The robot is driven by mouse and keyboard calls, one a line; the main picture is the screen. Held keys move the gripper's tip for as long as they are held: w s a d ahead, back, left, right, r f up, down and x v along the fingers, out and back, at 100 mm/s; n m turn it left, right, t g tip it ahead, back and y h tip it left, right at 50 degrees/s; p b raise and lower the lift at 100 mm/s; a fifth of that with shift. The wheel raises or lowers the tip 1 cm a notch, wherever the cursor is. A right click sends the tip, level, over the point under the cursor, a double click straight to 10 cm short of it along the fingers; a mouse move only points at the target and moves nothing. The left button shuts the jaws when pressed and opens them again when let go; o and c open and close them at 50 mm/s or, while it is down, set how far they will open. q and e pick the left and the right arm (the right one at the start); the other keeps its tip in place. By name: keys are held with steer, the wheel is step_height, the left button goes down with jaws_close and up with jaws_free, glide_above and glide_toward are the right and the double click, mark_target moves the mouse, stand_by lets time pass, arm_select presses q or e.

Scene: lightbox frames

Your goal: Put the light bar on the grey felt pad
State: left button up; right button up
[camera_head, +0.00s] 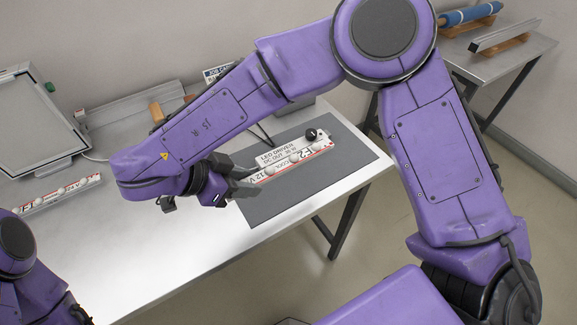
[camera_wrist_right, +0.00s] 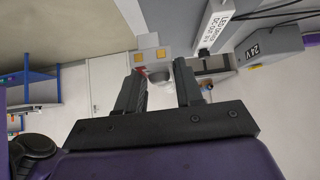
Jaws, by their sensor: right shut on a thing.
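A similar white bar with domes (camera_head: 58,193) lies on the table (camera_head: 165,245) at the left. A framed light panel (camera_head: 38,115) and a grey tray (camera_head: 125,125) stand behind. A second table (camera_head: 490,70) at the right holds a blue roll (camera_head: 470,14) and a metal bar.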

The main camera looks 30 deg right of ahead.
steer(key=w+d+f, duration=0.1)
steer(key=d+f, duration=0.2)
steer(key=w+d+f+p, duration=0.1)
steer(key=w+d+f, duration=0.1)
steer(key=d+f, duration=0.1)
steer(key=w+d+f+p, duration=0.1)
steer(key=d+f, duration=0.1)
steer(key=d, duration=0.2)
steer(key=shift+w+d+f, duration=0.25)
steer(key=shift+w+f, duration=0.15)
step_height(320, 180, down, 3)
steer(key=shift+f+p, duration=0.1)
steer(key=shift+p, duration=0.2)
steer(key=o, duration=1.1)
steer(key=w+b+v, duration=0.1)
steer(key=b+v, duration=0.1)
steer(key=v, duration=1)
steer(key=shift+s, duration=0.5)
